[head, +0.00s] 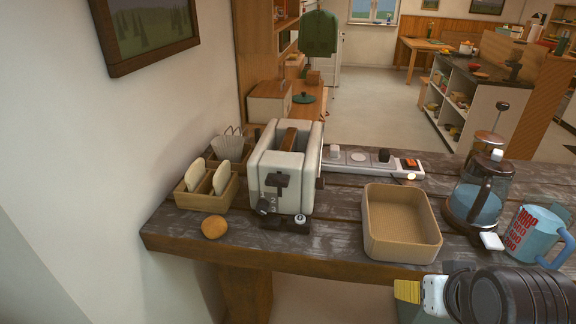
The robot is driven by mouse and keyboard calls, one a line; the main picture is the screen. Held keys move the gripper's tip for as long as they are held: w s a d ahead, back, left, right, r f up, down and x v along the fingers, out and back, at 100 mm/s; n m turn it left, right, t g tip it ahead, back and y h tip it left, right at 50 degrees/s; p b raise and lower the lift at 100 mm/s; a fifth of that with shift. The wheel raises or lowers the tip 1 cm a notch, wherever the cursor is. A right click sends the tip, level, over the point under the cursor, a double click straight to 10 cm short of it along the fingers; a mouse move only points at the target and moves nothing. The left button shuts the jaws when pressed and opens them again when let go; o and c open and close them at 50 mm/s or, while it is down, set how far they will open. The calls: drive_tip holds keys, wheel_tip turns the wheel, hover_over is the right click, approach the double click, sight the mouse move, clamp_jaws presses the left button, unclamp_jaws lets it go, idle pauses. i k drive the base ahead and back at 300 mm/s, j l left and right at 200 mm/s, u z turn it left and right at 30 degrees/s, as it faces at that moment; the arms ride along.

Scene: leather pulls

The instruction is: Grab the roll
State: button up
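The roll (214,227), small, round and golden brown, sits on the dark wooden table (330,258) near its front left edge. It is in front of a wooden holder and to the left of the toaster's front. My gripper (418,292) is at the bottom right, in front of the table edge and far to the right of the roll. Its end shows a yellow pad and a white part, with my dark arm behind. The fingers are not clear enough to tell open from shut. Nothing is seen touching the roll.
A white toaster (297,165) stands right of the roll. Behind the roll is a wooden holder (206,203) with pale slices. An empty tan tray (400,222), a glass press (478,200) and a blue mug (532,235) stand to the right. A wall closes the left side.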

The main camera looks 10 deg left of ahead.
sight(214, 227)
drive_tip(key=u, duration=1.35)
drive_tip(key=i+j+z, duration=0.2)
drive_tip(key=j, duration=0.2)
drive_tip(key=k, duration=0.05)
